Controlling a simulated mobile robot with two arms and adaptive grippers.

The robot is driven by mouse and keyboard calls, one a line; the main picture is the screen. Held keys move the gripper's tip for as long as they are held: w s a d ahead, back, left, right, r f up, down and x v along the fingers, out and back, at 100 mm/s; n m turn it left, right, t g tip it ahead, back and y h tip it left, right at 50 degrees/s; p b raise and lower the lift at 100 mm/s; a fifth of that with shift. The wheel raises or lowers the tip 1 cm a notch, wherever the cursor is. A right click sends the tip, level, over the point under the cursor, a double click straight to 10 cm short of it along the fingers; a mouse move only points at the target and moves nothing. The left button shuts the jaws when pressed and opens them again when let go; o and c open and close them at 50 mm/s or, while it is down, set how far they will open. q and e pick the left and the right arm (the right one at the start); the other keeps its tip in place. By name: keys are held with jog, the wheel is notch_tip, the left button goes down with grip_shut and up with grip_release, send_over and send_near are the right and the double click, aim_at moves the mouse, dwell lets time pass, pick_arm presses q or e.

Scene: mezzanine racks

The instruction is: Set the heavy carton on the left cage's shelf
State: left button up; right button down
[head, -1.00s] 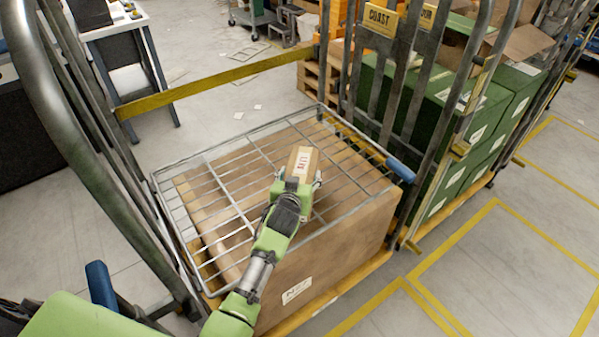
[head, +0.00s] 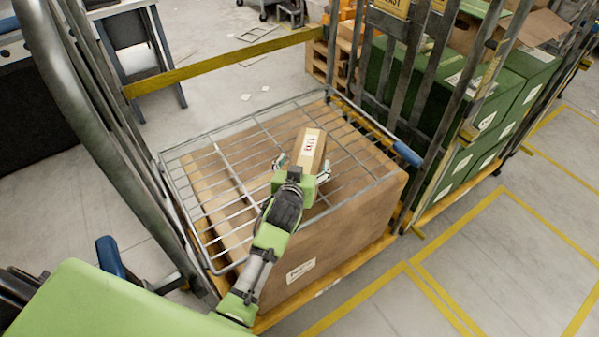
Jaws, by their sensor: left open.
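The small tan carton (head: 311,146) with a white label and red print lies on the wire shelf (head: 222,171) of the left cage, right of the shelf's middle. My left gripper (head: 303,164) is at the carton's near end, with its fingers spread to either side and visibly apart from it. The gripper body hides part of the near end. My right gripper is not in view.
A large brown carton (head: 335,232) fills the cage beneath the shelf. A yellow bar (head: 225,62) spans the cage's far side, and grey uprights (head: 110,150) stand at the left. A neighbouring cage at the right holds green boxes (head: 490,95). Marked floor (head: 500,255) at the right is clear.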

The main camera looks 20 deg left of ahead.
pick_arm(q)
jog(key=v, duration=0.7)
jog(key=shift+s, duration=0.15)
jog(key=s+a+f+g, duration=0.1)
jog(key=s+f, duration=0.1)
jog(key=s, duration=0.2)
jog(key=s+a+f+g, duration=0.1)
jog(key=s+f, duration=0.1)
jog(key=s, duration=0.2)
jog(key=s+a+f+g, duration=0.1)
jog(key=s+f+g, duration=0.1)
jog(key=s, duration=0.2)
jog(key=shift+m, duration=0.4)
jog(key=s+f+m+g+h, duration=0.2)
jog(key=s+g, duration=0.4)
jog(key=s, duration=1.1)
jog(key=s+f+g, duration=0.1)
jog(key=s+f, duration=0.1)
jog(key=f, duration=1.2)
jog(key=s+f, duration=0.2)
jog(key=f, duration=1.2)
jog(key=s+a+f+m+g, duration=0.1)
jog(key=s+a+f, duration=0.1)
jog(key=s+f, duration=1.2)
jog(key=shift+s+a, duration=0.25)
jog(key=shift+s, duration=0.6)
